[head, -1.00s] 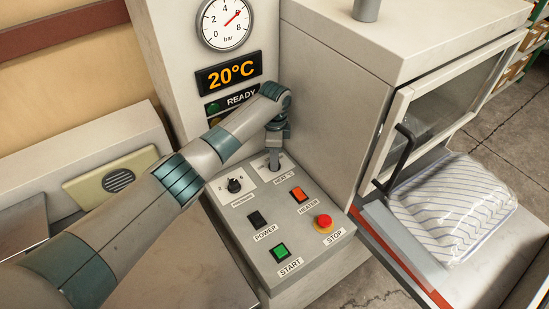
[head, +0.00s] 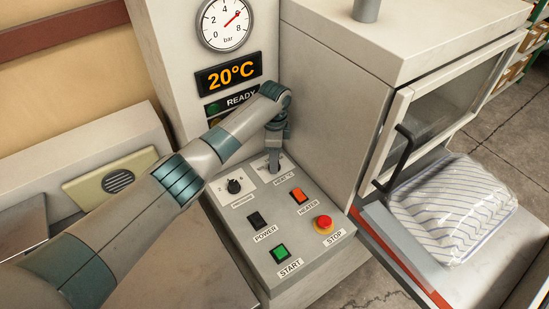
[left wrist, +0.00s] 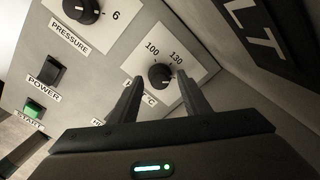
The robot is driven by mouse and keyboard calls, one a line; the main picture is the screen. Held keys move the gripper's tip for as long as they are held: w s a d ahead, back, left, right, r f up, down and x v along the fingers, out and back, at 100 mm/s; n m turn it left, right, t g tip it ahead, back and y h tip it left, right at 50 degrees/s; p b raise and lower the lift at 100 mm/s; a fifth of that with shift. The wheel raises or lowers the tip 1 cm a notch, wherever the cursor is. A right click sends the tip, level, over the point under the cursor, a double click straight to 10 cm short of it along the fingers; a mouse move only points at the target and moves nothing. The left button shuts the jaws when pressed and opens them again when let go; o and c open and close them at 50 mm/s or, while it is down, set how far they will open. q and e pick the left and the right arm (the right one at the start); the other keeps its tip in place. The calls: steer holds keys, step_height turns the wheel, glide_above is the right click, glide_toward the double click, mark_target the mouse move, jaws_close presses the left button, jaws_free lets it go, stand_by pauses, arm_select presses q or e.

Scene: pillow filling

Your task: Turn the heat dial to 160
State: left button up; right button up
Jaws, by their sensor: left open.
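The heat dial (left wrist: 160,76) is a black round knob on a white plate marked 100 and 130 in the left wrist view. Its other marks are hidden. My left gripper (left wrist: 155,84) is open, with its two fingers pointing at the dial, one on each side of it. I cannot tell whether the fingers touch the knob. In the head view my left gripper (head: 273,158) reaches down over the heat plate and hides the dial. The display (head: 230,73) reads 20°C. My right gripper is not in view.
The control panel also carries a pressure dial (head: 234,186), a black power switch (head: 257,219), an orange heater switch (head: 299,195), a green start button (head: 280,251) and a red stop button (head: 323,222). A cabinet wall (head: 330,115) stands close right of the dial. A striped pillow (head: 453,208) lies at right.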

arm_select(q)
step_height(320, 180, up, 6)
steer(key=shift+w+f+b, duration=0.1)
steer(key=shift+b, duration=0.9)
steer(key=shift+r, duration=0.8)
